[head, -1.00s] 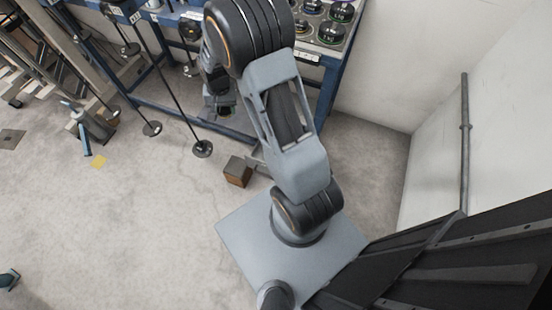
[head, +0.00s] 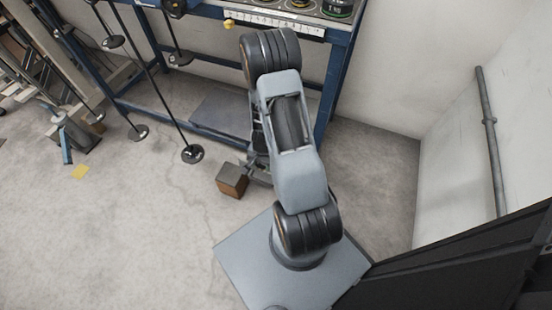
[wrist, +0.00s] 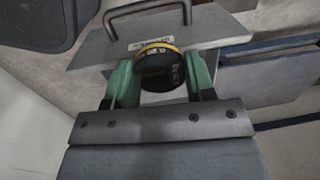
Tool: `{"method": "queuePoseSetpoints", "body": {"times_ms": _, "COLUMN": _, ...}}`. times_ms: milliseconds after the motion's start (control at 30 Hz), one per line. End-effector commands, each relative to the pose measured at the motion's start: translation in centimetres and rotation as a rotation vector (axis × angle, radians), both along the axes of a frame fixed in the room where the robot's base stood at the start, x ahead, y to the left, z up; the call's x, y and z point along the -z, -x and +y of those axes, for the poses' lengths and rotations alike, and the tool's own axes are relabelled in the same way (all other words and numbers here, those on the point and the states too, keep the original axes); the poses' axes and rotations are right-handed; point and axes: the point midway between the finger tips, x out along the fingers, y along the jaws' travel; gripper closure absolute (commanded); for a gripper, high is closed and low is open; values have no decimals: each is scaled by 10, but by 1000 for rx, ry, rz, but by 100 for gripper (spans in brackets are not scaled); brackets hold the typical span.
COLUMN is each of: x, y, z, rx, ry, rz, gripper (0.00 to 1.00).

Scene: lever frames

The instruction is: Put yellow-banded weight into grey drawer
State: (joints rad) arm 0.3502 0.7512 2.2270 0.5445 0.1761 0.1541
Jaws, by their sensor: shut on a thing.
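The yellow-banded weight (wrist: 158,66), a short black disc with a yellow ring round its upper edge, is between the green fingers of my gripper (wrist: 160,80) in the wrist view. My gripper is shut on it. Just beyond the weight is a grey panel (wrist: 218,27) with a dark bar handle (wrist: 147,9) and a small white label (wrist: 149,42); it looks like the grey drawer. I cannot tell whether it is open. In the head view my arm hides the gripper and the weight.
A blue-framed bench (head: 341,85) with round weights in a tray (head: 300,12) stands at the back. A brown box (head: 232,180) is on the floor left of my arm. Rods with round bases (head: 192,154) stand further left. A wall and pipe (head: 489,125) are at right.

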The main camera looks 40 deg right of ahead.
Motion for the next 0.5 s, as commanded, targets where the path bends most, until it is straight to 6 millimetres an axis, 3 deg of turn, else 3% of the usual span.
{"method": "queuePoseSetpoints", "body": {"times_ms": 300, "x": 39, "y": -34, "z": -71, "rx": 4, "ry": 1, "rz": -2, "gripper": 91}}
{"method": "queuePoseSetpoints", "body": {"times_ms": 500, "x": 71, "y": -46, "z": -93, "rx": 2, "ry": 1, "rz": 0, "gripper": 91}}
